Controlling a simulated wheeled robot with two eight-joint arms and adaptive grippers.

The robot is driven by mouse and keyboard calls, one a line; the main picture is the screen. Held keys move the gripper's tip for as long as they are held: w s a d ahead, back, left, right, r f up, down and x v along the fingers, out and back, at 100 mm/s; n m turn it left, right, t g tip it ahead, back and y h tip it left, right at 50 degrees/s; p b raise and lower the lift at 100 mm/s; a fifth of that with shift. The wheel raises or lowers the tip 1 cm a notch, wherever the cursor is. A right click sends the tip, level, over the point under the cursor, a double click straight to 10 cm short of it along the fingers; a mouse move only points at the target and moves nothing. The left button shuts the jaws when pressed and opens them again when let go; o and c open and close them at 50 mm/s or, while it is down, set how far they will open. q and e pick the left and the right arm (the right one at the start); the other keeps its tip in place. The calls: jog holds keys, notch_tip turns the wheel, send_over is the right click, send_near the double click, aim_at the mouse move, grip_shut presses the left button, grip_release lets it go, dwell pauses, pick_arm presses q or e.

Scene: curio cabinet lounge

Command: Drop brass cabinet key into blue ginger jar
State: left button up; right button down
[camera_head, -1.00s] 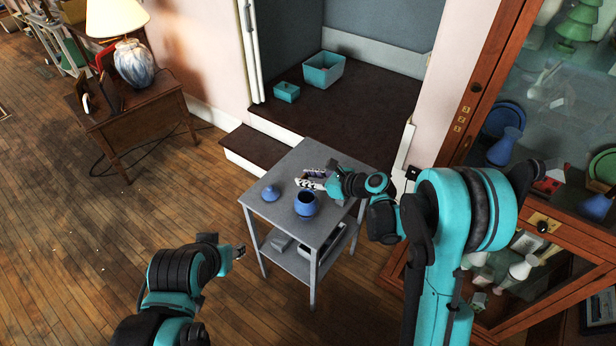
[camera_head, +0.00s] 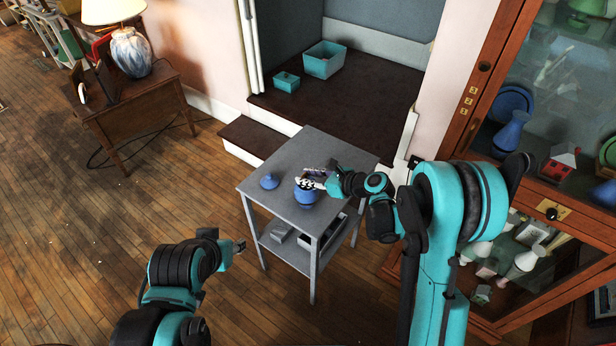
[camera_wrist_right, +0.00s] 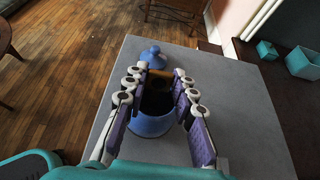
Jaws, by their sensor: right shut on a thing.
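The blue ginger jar (camera_head: 306,198) stands upright and uncovered on the grey side table (camera_head: 335,150). Its dark mouth shows in the right wrist view, where the jar's blue body (camera_wrist_right: 152,125) lies beneath my fingers. My right gripper (camera_head: 306,183) is over the jar's mouth, partly hiding it in the head view. It is shut on the small brass cabinet key (camera_wrist_right: 160,75), seen as a brass-coloured piece between the fingertips; its far end is hard to make out. My left gripper (camera_head: 238,246) is away from the table at lower left, its jaws too small to read.
The blue lid (camera_head: 269,181) rests on the tabletop left of the jar. A glass-fronted cabinet (camera_head: 470,100) stands at the right. Teal boxes (camera_head: 324,62) sit on the dark platform behind. A lamp table (camera_head: 135,105) is at upper left. Floor at left is clear.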

jog(key=c, duration=1.2)
grip_release()
jog(key=shift+o, duration=0.2)
jog(key=shift+d, duration=0.1)
jog(key=v, duration=1.2)
jog(key=s+d+r+n+h, duration=0.1)
jog(key=s+d+n+h, duration=0.2)
jog(key=s+n, duration=0.4)
jog(key=s+d+r+n+h, duration=0.2)
jog(key=s+n+h, duration=0.2)
jog(key=s+n, duration=0.3)
jog(key=s+d+r+n+h, duration=0.1)
jog(key=s+d+n+h, duration=0.2)
jog(key=s+n, duration=0.4)
jog(key=n, duration=0.4)
jog(key=shift+s+d+r, duration=0.3)
